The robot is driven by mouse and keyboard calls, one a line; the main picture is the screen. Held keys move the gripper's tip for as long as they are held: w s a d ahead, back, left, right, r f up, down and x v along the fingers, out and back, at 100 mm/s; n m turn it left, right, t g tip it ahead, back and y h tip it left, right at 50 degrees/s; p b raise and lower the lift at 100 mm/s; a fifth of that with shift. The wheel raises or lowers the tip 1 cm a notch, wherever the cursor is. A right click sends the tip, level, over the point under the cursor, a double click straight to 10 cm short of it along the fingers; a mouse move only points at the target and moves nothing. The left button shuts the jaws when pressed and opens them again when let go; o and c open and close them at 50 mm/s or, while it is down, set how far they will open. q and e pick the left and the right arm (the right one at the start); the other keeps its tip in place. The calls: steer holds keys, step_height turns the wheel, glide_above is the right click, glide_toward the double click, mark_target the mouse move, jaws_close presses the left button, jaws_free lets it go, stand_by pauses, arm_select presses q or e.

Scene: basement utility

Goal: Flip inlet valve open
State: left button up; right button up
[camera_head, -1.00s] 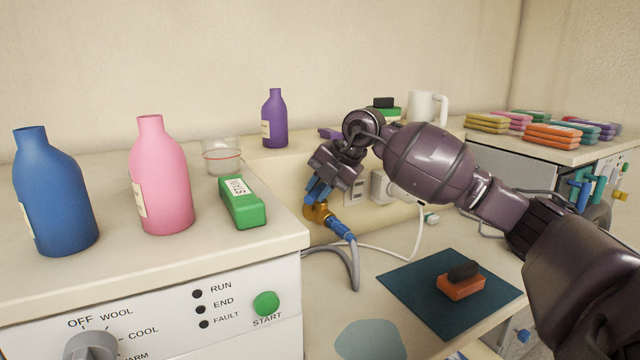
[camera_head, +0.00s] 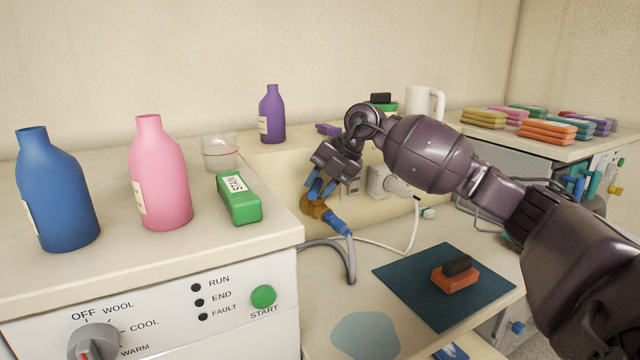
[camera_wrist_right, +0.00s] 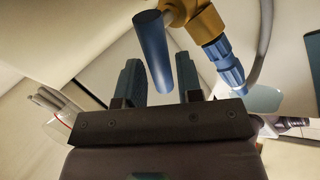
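The inlet valve (camera_head: 316,209) is a brass body low on the wall behind the counter, with a blue hose connector (camera_head: 335,224) on it. In the right wrist view the brass body (camera_wrist_right: 205,22) is at the top, with the blue connector (camera_wrist_right: 224,62) below it and a blue lever (camera_wrist_right: 152,50) beside it. My right gripper (camera_head: 320,190) is at the valve. In the wrist view its two blue fingers (camera_wrist_right: 158,82) are open, with the lever's end appearing between them and gaps on both sides. Contact cannot be told. My left gripper is not in view.
A grey hose (camera_head: 350,265) and a white cord (camera_head: 385,249) run near the valve. A white plug (camera_head: 388,182) is in the wall to its right. The washer top (camera_head: 110,275) with bottles is on the left. A dark mat (camera_head: 405,290) with a brush lies below my arm.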

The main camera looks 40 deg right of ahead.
steer(key=shift+o, duration=1.1)
steer(key=shift+r, duration=0.1)
steer(key=p+v, duration=0.2)
steer(key=v, duration=0.8)
steer(key=shift+s+r, duration=0.15)
steer(key=shift+r, duration=0.1)
steer(key=shift+d, duration=0.1)
